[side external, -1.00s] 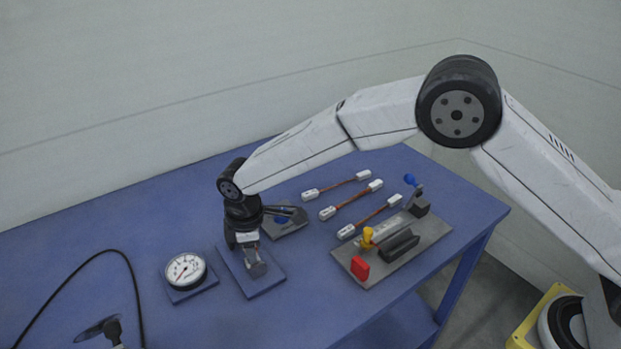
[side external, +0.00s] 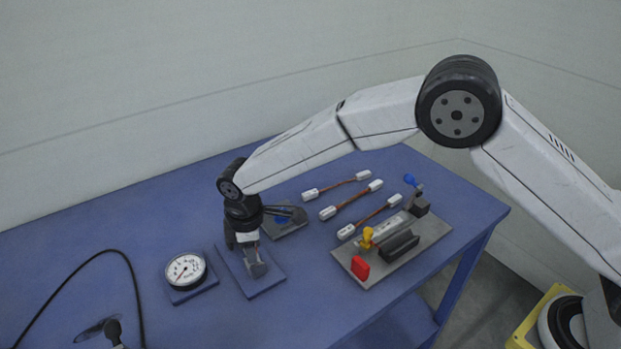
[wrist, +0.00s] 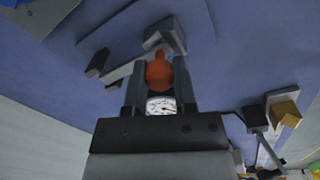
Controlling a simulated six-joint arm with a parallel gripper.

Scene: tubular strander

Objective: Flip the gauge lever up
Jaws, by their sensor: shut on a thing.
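My gripper (side external: 249,244) points down over a small blue plate (side external: 268,291) with a grey bracket (side external: 258,270) on it. In the wrist view, an orange-red rounded knob (wrist: 159,72) sits between my two fingers (wrist: 157,88), and my gripper is shut on it. The knob appears to be the lever's end; the gripper hides it in the side view. The grey bracket also shows just beyond the knob in the wrist view (wrist: 165,35).
Several copper rods with white ends (side external: 352,205) lie further right. A grey plate (side external: 434,239) carries red, yellow and blue-knobbed parts. A black cable (side external: 95,252) curves at left.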

